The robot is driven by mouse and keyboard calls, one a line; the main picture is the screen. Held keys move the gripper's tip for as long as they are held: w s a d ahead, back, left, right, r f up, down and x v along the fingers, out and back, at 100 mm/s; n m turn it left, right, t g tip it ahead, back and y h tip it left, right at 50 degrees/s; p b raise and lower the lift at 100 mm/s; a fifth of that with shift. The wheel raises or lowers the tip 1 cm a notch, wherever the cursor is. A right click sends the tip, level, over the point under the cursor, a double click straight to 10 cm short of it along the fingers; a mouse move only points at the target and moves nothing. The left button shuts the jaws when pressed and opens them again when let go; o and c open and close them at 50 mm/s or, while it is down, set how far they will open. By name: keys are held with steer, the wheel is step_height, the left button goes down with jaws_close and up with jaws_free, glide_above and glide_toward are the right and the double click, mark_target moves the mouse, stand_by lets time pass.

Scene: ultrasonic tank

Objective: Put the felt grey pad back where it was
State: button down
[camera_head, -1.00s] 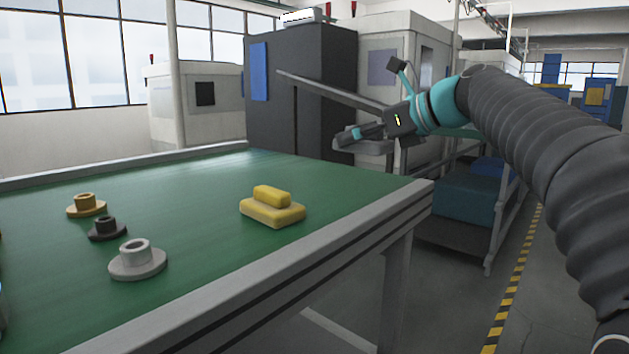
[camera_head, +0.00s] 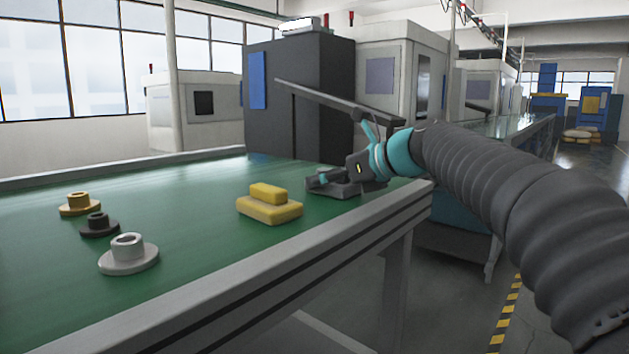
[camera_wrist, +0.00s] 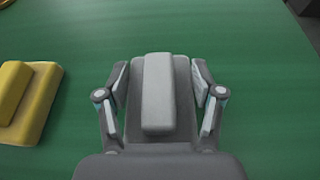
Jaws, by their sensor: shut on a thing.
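The felt grey pad (camera_wrist: 158,90) shows in the wrist view as a light grey grip block on a darker, wider base. It sits between the two fingers of my gripper (camera_wrist: 160,95), which is shut on it. In the head view the grey pad (camera_head: 327,187) is low at the right end of the green table (camera_head: 205,220), just right of a yellow pad (camera_head: 268,208). I cannot tell whether its underside touches the table. My gripper (camera_head: 338,182) partly hides it there. The yellow pad also shows at the left edge of the wrist view (camera_wrist: 32,105).
A yellow flanged part (camera_head: 78,204), a black one (camera_head: 98,225) and a light grey one (camera_head: 128,256) stand on the table's left side. A raised metal rim (camera_head: 270,275) runs along the front edge. Green surface is clear behind the yellow pad.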

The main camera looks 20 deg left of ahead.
steer(key=shift+c, duration=0.8)
jaws_free()
steer(key=shift+d+r, duration=0.2)
steer(key=v, duration=1.1)
steer(key=shift+s+d, duration=0.2)
steer(key=shift+d, duration=0.1)
